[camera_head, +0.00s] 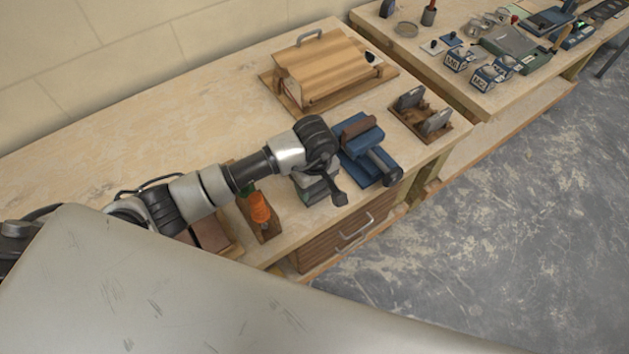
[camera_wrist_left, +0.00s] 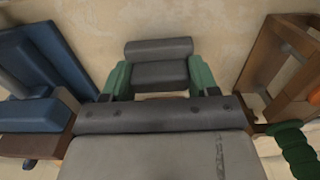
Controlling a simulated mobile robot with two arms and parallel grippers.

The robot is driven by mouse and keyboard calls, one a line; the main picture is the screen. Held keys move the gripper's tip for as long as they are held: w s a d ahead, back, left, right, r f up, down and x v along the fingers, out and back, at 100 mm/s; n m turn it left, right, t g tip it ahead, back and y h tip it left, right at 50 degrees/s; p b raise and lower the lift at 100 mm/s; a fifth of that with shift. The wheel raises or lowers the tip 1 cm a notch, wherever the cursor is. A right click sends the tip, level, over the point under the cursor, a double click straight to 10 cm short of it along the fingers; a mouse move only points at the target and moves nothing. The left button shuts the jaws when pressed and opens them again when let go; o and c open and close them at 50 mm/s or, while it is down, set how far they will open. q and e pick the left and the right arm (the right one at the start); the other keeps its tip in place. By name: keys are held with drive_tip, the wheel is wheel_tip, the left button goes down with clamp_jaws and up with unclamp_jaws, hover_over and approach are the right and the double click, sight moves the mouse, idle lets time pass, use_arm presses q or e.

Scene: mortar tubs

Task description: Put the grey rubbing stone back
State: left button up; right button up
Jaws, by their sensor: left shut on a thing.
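My left gripper (camera_head: 325,175) points down over the bench near its front edge, between the blue clamp-like tool and the wooden box with the orange tool. Below it is a green holder (camera_head: 318,192), partly hidden by the gripper. In the left wrist view, the grey rubbing stone (camera_wrist_left: 160,72) sits between the two green sides of this holder (camera_wrist_left: 203,76). My left gripper is shut on the stone; its dark finger parts show at both sides. The lower part of the stone is hidden, so I cannot tell whether it rests fully in the holder. My right gripper is not in view.
The blue tool (camera_head: 366,150) stands close on the right. The wooden box (camera_head: 268,228) with an orange tool (camera_head: 259,207) is close on the left. A wooden rack (camera_head: 420,110) and a slatted wooden box (camera_head: 322,75) stand farther back. The bench's left rear is clear.

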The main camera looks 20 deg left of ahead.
use_arm(q)
drive_tip(key=shift+f, duration=0.2)
drive_tip(key=shift+f, duration=0.1)
drive_tip(key=shift+f, duration=0.15)
drive_tip(key=o, duration=0.9)
